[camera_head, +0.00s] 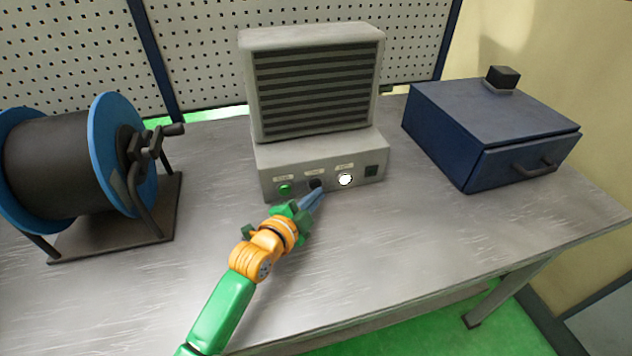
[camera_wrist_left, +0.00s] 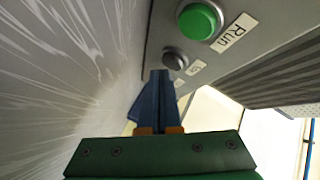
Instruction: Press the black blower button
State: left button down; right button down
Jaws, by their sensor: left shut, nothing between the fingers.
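The grey blower unit (camera_head: 315,85) stands on the metal table, with a row of controls on its lower front panel. The black button (camera_head: 315,183) sits between a green button (camera_head: 285,188) and a white lit button (camera_head: 345,180). In the left wrist view the black button (camera_wrist_left: 175,60) is a dark round knob beside the green "Run" button (camera_wrist_left: 199,20). My left gripper (camera_head: 316,193) is shut and empty, its blue fingertips just in front of the black button. In the left wrist view its fingertips (camera_wrist_left: 158,74) are close to the button; contact cannot be told. My right gripper is out of view.
A cable reel (camera_head: 105,160) with blue flanges and a crank stands at the left. A dark blue box (camera_head: 490,125) with a handle stands at the right. A dark square (camera_head: 371,170) sits at the panel's right end. The table (camera_head: 420,240) in front is clear.

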pick_arm(q)
jog(key=shift+s+d, duration=0.1)
jog(key=shift+s, duration=0.15)
jog(key=shift+s+r+p, duration=0.1)
jog(key=shift+s+p, duration=0.05)
jog(key=shift+p, duration=0.15)
jog(key=s+p, duration=0.1)
jog(key=s+d+p, duration=0.1)
jog(key=s, duration=0.1)
jog(key=shift+s+d+r+p, duration=0.1)
jog(key=shift+s+p, duration=0.1)
jog(key=shift+p, duration=0.1)
jog(key=shift+s+d, duration=0.15)
jog(key=shift+s, duration=0.35)
